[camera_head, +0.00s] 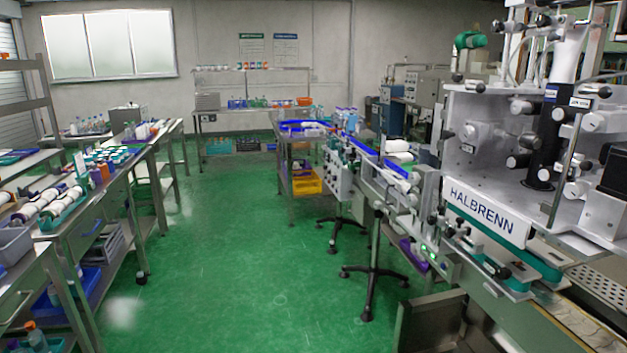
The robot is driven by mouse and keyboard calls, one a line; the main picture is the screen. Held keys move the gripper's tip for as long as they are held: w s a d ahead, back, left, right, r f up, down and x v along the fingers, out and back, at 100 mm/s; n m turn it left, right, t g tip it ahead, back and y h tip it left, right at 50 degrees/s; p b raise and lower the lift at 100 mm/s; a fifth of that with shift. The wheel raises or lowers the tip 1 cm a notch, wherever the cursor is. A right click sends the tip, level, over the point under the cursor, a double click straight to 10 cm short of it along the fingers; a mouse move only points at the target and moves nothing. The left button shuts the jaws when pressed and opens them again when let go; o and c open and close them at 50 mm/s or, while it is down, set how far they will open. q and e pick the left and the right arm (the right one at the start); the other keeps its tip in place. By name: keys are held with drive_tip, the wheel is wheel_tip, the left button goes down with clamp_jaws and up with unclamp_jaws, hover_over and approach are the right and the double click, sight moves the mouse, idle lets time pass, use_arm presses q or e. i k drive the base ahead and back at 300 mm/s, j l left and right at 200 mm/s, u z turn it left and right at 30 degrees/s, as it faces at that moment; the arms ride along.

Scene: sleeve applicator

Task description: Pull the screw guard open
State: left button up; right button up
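The sleeve applicator (487,213), a grey metal machine with a white HALBRENN plate, fills the right side of the head view. Its conveyor (535,318) runs along its front with a green side rail. I cannot pick out the screw guard with certainty among the machine's many small parts. A dark metal panel or box (432,325) stands low in front of the machine, cut by the bottom edge. Neither of my grippers shows in this view.
Green floor (230,255) is open between the left workbenches (95,180) and the machine line. Black-footed stands (376,270) rise from the floor beside the line. A blue-topped table with a yellow bin (307,184) stands farther back. A rear bench (250,106) lines the wall.

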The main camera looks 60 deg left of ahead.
sight(384, 181)
drive_tip(key=u, duration=1.55)
drive_tip(key=i+j, duration=0.15)
drive_tip(key=i, duration=0.15)
